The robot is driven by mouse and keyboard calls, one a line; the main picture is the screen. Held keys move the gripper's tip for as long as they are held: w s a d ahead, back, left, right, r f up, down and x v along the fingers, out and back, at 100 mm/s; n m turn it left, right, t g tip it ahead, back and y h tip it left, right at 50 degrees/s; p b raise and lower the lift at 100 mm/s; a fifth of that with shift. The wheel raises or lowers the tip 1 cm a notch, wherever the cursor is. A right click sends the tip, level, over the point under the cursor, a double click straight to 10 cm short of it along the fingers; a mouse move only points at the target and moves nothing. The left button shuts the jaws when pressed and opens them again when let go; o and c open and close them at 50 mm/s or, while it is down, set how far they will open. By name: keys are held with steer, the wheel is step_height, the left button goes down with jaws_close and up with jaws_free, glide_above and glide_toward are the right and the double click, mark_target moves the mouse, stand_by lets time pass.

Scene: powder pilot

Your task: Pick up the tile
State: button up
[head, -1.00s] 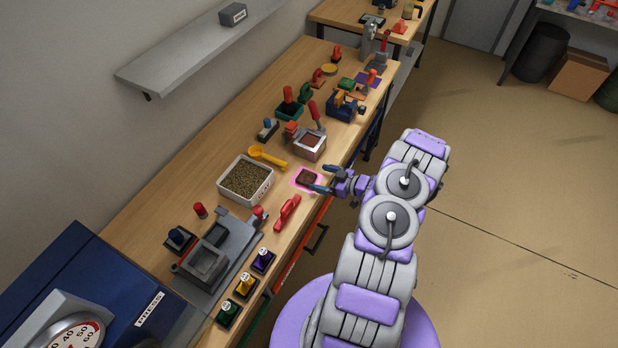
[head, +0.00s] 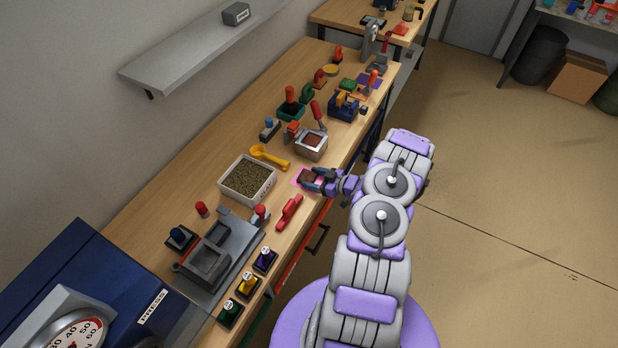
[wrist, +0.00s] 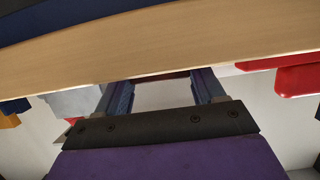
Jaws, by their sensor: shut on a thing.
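The tile (head: 307,175) is a small dark brown slab at the pink mat (head: 298,181), near the front edge of the bench. My gripper (head: 316,179) reaches in from the right and is shut on the tile. In the wrist view the tile is a thin dark reddish strip (wrist: 160,75) between the two blue fingertips of my gripper (wrist: 161,82). Most of the tile is hidden there. I cannot tell whether it is clear of the mat.
A white tub of granules (head: 248,180) and a yellow scoop (head: 268,156) lie left of the tile. A red tool (head: 289,212) lies in front, with a grey metal box (head: 311,145) behind. Several colored buttons line the bench's near edge.

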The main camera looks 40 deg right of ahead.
mark_target(314, 178)
steer(key=shift+a, duration=0.3)
steer(key=shift+c, duration=1.4)
steer(key=shift+d+r, duration=0.1)
steer(key=shift+d, duration=0.45)
steer(key=r, duration=0.5)
steer(key=r+p, duration=0.1)
steer(key=r, duration=0.3)
steer(key=shift+a+r, duration=0.2)
steer(key=shift+r, duration=0.2)
steer(key=shift+w, duration=0.1)
